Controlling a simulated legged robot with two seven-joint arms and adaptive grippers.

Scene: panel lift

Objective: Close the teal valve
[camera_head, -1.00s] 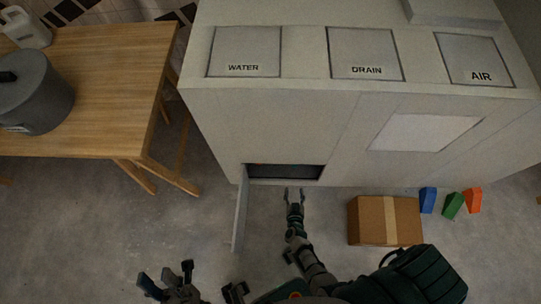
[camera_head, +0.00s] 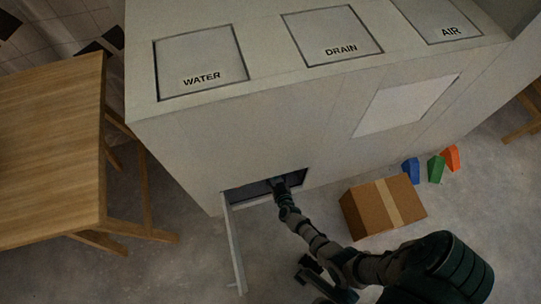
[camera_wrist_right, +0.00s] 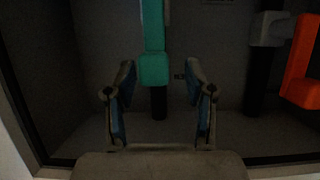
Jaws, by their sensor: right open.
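The teal valve (camera_wrist_right: 153,68) is inside the cabinet. The right wrist view shows its upright teal bar, squared teal hub and a black stem below. The bar's top runs out of the picture. My right gripper (camera_wrist_right: 158,92) is open, with one finger on each side of the hub and stem and visible gaps to both. In the head view my right arm reaches into the low opening (camera_head: 245,193), and the gripper is mostly hidden there. The valve is hidden in the head view.
An orange handle (camera_wrist_right: 302,62) beside a grey hub (camera_wrist_right: 268,28) is at the right inside the cabinet. The open door (camera_head: 234,250) hangs left of my arm. A cardboard box (camera_head: 383,207) and coloured blocks lie right. A wooden table (camera_head: 50,150) stands left.

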